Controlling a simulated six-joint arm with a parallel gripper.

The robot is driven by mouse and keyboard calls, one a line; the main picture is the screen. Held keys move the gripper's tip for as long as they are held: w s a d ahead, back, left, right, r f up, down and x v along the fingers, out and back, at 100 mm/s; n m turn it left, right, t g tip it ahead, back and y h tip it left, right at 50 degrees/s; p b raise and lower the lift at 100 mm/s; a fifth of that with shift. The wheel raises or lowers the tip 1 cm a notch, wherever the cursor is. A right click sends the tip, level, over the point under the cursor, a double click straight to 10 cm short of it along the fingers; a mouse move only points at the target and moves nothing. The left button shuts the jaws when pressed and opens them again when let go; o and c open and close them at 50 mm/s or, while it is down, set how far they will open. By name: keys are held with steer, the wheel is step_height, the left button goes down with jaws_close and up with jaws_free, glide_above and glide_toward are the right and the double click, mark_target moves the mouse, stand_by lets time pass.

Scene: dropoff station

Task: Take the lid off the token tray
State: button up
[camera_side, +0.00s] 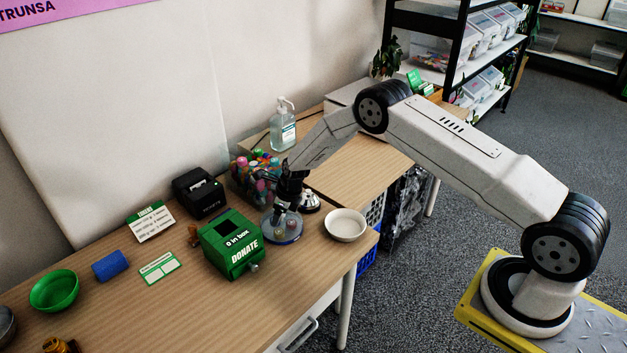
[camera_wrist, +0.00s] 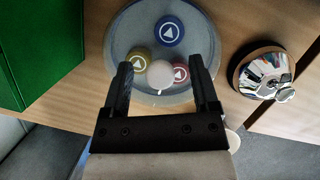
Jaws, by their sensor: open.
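The round token tray (camera_side: 283,241) stands on the wooden table beside the green donation box. It also shows in the wrist view (camera_wrist: 116,42) with blue, yellow and red tokens inside. Its lid appears clear, with a pale round knob (camera_wrist: 160,74) at the middle. My gripper (camera_side: 285,206) points down over the tray. In the wrist view my gripper (camera_wrist: 161,68) is open, one finger on each side of the knob, with gaps between. I cannot tell how far the fingertips are above the lid. In the side view the gripper hides the knob.
The green donation box (camera_side: 232,243) stands close on the left. A silver bell (camera_side: 309,203) is close on the right, also in the wrist view (camera_wrist: 263,76). A container of colourful items (camera_side: 245,181) stands behind. A white bowl (camera_side: 345,225) sits near the table's right edge.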

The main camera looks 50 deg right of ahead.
steer(key=shift+f, duration=0.2)
stand_by(0.4)
jaws_close()
